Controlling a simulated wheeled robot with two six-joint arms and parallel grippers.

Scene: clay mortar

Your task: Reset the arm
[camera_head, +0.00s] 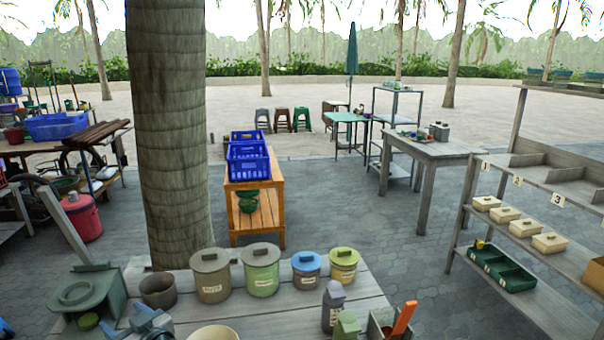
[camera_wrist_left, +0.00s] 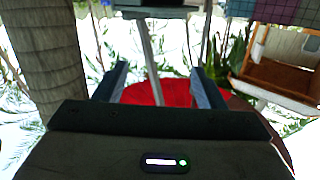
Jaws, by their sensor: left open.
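My left gripper (camera_head: 150,323) shows at the bottom edge of the head view, left of centre. Its blue-grey fingers are over the front of the grey wooden table (camera_head: 190,303), near a dark open pot (camera_head: 158,291). In the left wrist view the two fingers of the left gripper (camera_wrist_left: 161,88) stand apart with nothing held between them. A red rounded thing (camera_wrist_left: 160,93) shows behind the fingers, clear of them as far as I can tell. My right gripper is in neither view.
Lidded canisters (camera_head: 210,283) line the table beside a thick palm trunk (camera_head: 168,130). A green-grey box (camera_head: 78,296) stands at left, a grey bottle (camera_head: 333,308) at right. A shelf rack (camera_head: 530,215) stands at far right. Paving (camera_head: 390,250) between is clear.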

